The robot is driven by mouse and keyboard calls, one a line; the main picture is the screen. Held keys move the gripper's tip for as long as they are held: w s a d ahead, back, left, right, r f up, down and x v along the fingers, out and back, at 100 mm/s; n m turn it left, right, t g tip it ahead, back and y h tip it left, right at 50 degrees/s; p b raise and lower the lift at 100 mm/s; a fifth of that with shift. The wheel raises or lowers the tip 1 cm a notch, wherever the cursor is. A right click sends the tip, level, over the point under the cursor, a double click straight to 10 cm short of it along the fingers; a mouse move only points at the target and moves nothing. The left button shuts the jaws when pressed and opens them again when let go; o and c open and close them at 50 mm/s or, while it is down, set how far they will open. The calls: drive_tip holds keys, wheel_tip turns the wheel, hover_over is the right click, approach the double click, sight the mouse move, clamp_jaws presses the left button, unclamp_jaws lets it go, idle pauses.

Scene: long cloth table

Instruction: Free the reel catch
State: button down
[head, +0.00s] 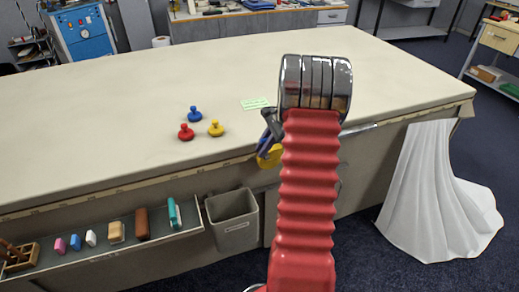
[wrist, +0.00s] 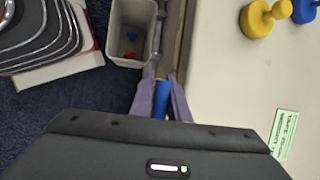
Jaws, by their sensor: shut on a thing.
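My gripper (wrist: 162,82) is shut on a small blue handle (wrist: 162,98) at the table's front edge. Its two purple fingers stand on either side of the handle in the wrist view. In the head view my gripper (head: 266,138) is partly hidden behind my red arm. A yellow part (head: 270,157) shows just below it, against the table's front. I cannot tell how the handle and the yellow part join, or whether the handle is the reel catch. A metal rail (head: 358,128) runs along the edge right of my arm.
Red (head: 186,133), blue (head: 195,114) and yellow (head: 216,129) knobbed pieces stand on the table (head: 120,90) near a green label (head: 255,103). A grey bin (head: 233,222) hangs below the edge, beside a tray (head: 100,248) of small blocks. White cloth (head: 432,190) drapes at the right.

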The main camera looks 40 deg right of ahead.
drive_tip(key=shift+w+d+r, duration=0.1)
drive_tip(key=shift+w+d, duration=0.15)
drive_tip(key=c, duration=2)
unclamp_jaws()
drive_tip(key=shift+o, duration=1.3)
drive_tip(key=shift+a, duration=0.1)
drive_tip(key=shift+s, duration=0.1)
drive_tip(key=v, duration=1.3)
drive_tip(key=shift+r, duration=0.3)
